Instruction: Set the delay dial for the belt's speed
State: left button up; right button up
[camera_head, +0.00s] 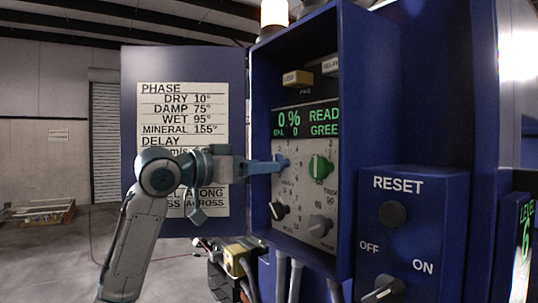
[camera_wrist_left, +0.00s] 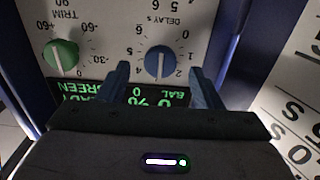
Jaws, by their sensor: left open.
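The blue delay dial (camera_wrist_left: 159,61) shows upside down in the left wrist view, under the label "DELAY s". Its white pointer mark lies between the 2 and the 4 of its scale. My left gripper (camera_wrist_left: 160,82) is open, its two fingers apart on either side of the dial in that view; I cannot tell whether they touch it. In the head view the left gripper (camera_head: 266,166) reaches the panel from the left at the blue dial (camera_head: 282,161). A chart (camera_head: 180,103) on the open door lists PHASE angles and a DELAY section, partly hidden by my arm.
The green trim dial (camera_head: 320,167) sits right of the delay dial. A black knob (camera_head: 279,210) and a grey knob (camera_head: 320,226) are below. The green display (camera_head: 306,122) is above. A reset box (camera_head: 410,230) with an OFF/ON switch juts out at the right.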

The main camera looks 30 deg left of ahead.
pick_arm(q)
jog(key=shift+p+x, duration=0.6)
jog(key=shift+x, duration=0.85)
jog(key=c, duration=1)
